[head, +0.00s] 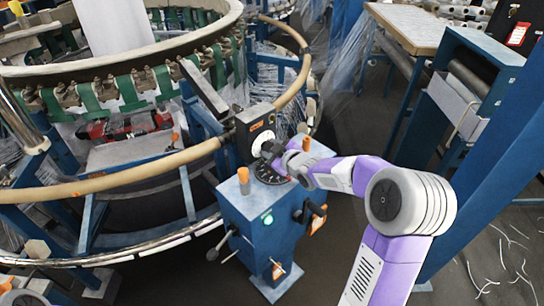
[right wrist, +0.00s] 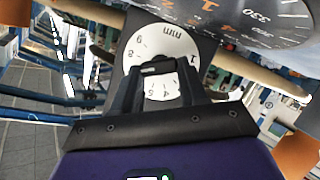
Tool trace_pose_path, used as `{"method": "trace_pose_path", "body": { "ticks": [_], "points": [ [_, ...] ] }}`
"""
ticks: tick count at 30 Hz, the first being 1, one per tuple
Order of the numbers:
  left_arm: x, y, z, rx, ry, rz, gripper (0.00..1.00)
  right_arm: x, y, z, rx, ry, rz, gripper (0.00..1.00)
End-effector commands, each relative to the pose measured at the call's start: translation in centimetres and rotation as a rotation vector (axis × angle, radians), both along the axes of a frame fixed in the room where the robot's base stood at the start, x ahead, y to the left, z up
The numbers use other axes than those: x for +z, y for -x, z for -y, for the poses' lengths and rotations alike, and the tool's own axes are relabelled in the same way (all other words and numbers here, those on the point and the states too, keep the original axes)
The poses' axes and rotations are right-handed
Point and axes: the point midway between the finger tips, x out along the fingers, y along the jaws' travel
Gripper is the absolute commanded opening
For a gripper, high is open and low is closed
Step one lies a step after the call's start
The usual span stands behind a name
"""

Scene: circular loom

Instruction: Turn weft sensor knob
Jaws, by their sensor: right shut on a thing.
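The blue control post (head: 262,220) stands in front of the circular loom. My right gripper (head: 269,152) is at the top of the post, in front of a white dial (head: 262,138). In the right wrist view, its two black fingers (right wrist: 160,72) are closed on a small dark knob (right wrist: 158,68) in the middle of the white dial (right wrist: 161,45), which is marked with numbers and "min". The fingers cover the knob's sides and part of the dial. A larger dark dial (right wrist: 262,18) lies beside it; it also shows in the head view (head: 268,172). My left gripper does not show.
Orange knobs (head: 243,180) and a green light (head: 268,219) are on the post. The wooden loom ring (head: 140,173) passes close to its left. A table (head: 412,27) and a blue frame (head: 500,150) stand at the right, with dark floor between.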

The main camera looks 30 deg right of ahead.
Motion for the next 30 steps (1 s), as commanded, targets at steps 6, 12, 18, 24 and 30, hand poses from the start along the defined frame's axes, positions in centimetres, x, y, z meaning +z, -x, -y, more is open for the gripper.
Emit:
{"method": "trace_pose_path", "body": {
  "ticks": [6,12,18,24,30],
  "points": [
    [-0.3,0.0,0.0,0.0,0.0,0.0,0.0,0.0,0.0,0.0,-0.002,0.01,0.0,0.12],
    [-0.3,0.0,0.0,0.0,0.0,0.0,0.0,0.0,0.1,0.0,-0.002,0.01,0.0,0.44],
    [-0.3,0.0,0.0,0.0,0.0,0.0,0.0,0.0,0.0,0.0,-0.001,0.01,0.001,0.68],
    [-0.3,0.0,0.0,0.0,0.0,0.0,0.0,0.0,0.0,0.0,0.0,0.01,0.0,0.68],
    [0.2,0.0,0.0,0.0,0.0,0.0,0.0,0.8,1.6,0.1,-0.002,0.011,0.001,0.68]
  ]
}}
